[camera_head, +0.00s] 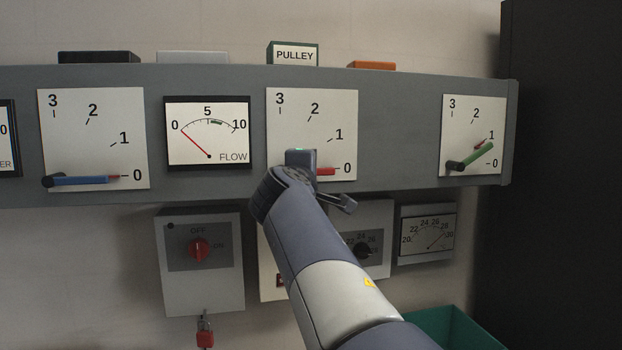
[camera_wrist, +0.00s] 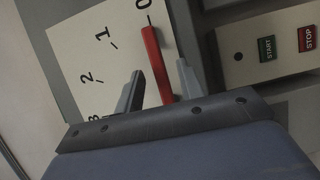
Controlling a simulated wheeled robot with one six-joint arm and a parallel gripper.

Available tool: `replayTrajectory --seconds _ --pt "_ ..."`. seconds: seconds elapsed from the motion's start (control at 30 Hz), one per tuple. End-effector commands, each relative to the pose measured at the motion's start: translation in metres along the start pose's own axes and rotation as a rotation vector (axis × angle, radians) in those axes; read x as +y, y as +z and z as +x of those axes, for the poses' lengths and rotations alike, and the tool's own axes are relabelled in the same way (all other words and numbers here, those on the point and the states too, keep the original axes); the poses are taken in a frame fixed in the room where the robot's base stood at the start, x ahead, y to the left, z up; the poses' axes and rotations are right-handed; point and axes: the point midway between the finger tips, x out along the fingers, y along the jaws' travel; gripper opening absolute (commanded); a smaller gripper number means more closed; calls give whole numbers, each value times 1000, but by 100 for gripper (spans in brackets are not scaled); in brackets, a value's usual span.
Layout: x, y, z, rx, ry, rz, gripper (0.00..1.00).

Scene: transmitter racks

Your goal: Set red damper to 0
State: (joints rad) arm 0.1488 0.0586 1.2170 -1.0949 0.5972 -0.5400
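The red damper (camera_head: 326,171) is a red lever on the middle white dial plate (camera_head: 345,120), which is marked 0 to 3. The lever lies about level and its free end points at the 0 mark. In the wrist view the red lever (camera_wrist: 157,65) also lines up with the tick beside 0. My gripper (camera_head: 321,182) is in front of this dial and hides the lever's pivot end in the head view. In the wrist view my gripper (camera_wrist: 160,82) is open, with one finger on each side of the lever and gaps between.
A blue lever (camera_head: 85,181) on the left dial points at 0. A green lever (camera_head: 474,156) on the right dial is raised between 0 and 1. A FLOW meter (camera_head: 207,132) sits between dials. Below hang a switch box (camera_head: 200,275) and START/STOP buttons (camera_wrist: 286,43).

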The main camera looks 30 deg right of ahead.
Motion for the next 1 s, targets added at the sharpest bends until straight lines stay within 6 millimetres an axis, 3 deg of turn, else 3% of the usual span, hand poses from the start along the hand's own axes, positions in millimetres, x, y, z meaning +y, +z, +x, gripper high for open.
replayTrajectory --seconds 0.2,0.4,0.8,1.0 --pt "-3 -1 -46 4 2 2 36" --pt "-2 -1 -72 3 0 1 36" --pt "-1 0 -79 0 -2 0 36" --pt "0 0 -70 -3 -2 -1 36"
